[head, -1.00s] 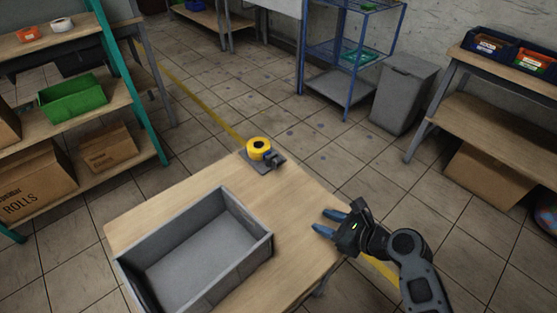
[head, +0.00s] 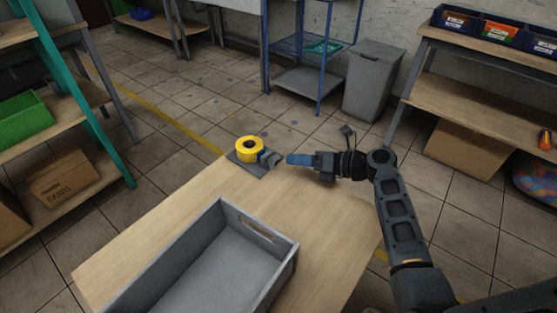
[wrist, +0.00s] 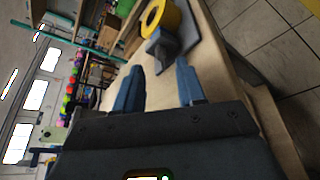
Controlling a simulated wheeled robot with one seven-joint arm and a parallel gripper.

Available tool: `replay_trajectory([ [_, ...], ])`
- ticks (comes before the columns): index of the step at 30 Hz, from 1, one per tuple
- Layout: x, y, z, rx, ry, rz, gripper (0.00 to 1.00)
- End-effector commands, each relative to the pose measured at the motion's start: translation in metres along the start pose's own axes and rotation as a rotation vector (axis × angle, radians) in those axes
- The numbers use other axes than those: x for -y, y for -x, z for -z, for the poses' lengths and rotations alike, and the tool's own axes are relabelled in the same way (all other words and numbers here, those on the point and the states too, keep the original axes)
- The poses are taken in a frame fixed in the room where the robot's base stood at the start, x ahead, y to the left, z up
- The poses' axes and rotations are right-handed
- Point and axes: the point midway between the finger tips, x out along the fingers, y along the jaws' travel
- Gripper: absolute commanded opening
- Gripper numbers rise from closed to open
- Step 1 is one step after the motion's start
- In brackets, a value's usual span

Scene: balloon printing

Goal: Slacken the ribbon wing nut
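A yellow ribbon roll (head: 249,149) sits on a dark grey base plate (head: 243,160) at the far corner of the wooden table. A small blue-grey fitting, which may be the wing nut (head: 268,158), stands at the roll's right side. My gripper (head: 291,159) is just right of this fitting, pointing left toward it, with a small gap. In the wrist view the gripper's two blue fingers (wrist: 160,92) are apart with nothing between them. The fitting (wrist: 158,44) and the yellow roll (wrist: 161,18) lie beyond the fingertips in that view. The fitting's exact shape is too small to tell.
A grey open crate (head: 215,265) stands on the near part of the table (head: 130,235). Shelves with a green bin (head: 22,118) are at the left. A grey waste bin (head: 374,82) and a blue rack stand behind. The tabletop between crate and roll is clear.

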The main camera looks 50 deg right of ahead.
Motion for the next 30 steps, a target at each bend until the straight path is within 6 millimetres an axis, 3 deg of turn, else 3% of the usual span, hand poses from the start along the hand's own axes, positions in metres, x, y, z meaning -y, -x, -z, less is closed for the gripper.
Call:
replay_trajectory([
  [9,0.0,-0.045,0.0,-0.001,0.002,0.0,0.39],
  [21,0.0,-0.054,0.0,0.0,0.002,0.001,0.39],
  [30,0.0,-0.054,0.0,0.0,0.002,0.001,0.12],
])
